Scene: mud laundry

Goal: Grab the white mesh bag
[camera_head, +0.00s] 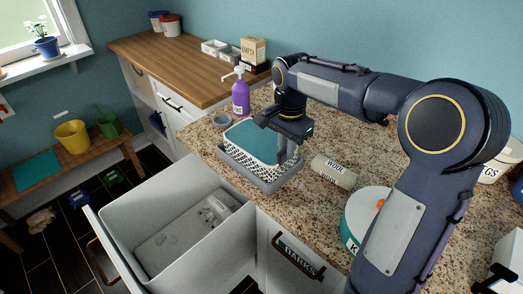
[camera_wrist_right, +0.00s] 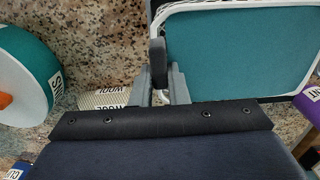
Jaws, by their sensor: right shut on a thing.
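The white mesh bag (camera_head: 228,146) has a flat teal top, a white rim and dotted mesh sides. It sits in a shallow grey tray (camera_head: 262,185) on the speckled counter. My right gripper (camera_head: 287,150) points down at the bag's right edge and is shut on it. In the right wrist view, the fingers (camera_wrist_right: 163,75) are at the edge of the bag (camera_wrist_right: 240,50), whose teal face and white rim fill the upper right. The exact contact is partly hidden by the finger. My left gripper is not in view.
A wool bottle (camera_head: 334,172) lies right of the tray, near a teal and white round tub (camera_head: 362,222). An open white drawer (camera_head: 150,205) is in front, below the counter.

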